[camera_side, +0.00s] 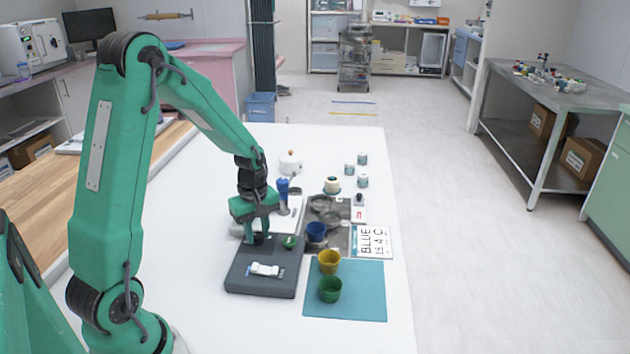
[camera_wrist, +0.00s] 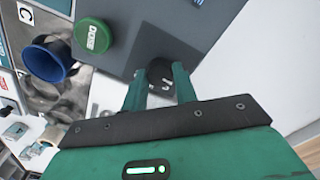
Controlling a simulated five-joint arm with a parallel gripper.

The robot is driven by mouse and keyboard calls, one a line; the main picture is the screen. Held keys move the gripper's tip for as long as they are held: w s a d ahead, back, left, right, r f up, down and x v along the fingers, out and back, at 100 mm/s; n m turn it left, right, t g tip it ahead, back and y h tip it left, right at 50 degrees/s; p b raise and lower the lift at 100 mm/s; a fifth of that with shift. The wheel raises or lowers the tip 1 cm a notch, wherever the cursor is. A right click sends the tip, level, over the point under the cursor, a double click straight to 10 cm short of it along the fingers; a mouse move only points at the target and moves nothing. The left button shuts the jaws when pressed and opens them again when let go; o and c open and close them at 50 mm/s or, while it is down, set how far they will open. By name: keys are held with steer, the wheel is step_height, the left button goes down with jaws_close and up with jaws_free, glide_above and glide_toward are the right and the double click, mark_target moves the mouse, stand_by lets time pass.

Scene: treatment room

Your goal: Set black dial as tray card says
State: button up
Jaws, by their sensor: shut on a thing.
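My gripper (camera_side: 259,230) reaches down over a dark grey box (camera_side: 262,282). Its fingers (camera_wrist: 160,88) are closed around the black dial (camera_wrist: 160,70) on the box top. The dial has small pale marks, too small to read; the fingers hide much of its rim.
A blue cup (camera_side: 316,232) stands by the box's right side. Yellow (camera_side: 329,262) and green (camera_side: 330,289) cups stand on a teal mat (camera_side: 360,300). A white fitting (camera_side: 265,270) lies on the box. Small jars (camera_side: 349,169) stand farther back. The table's right front is clear.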

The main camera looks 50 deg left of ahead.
steer(key=m, duration=0.4)
steer(key=shift+m, duration=0.3)
steer(key=m, duration=0.3)
steer(key=shift+m, duration=0.3)
steer(key=m, duration=0.4)
steer(key=shift+m, duration=2.5)
steer(key=o, duration=1)
steer(key=shift+c, duration=0.2)
steer(key=shift+r, duration=0.15)
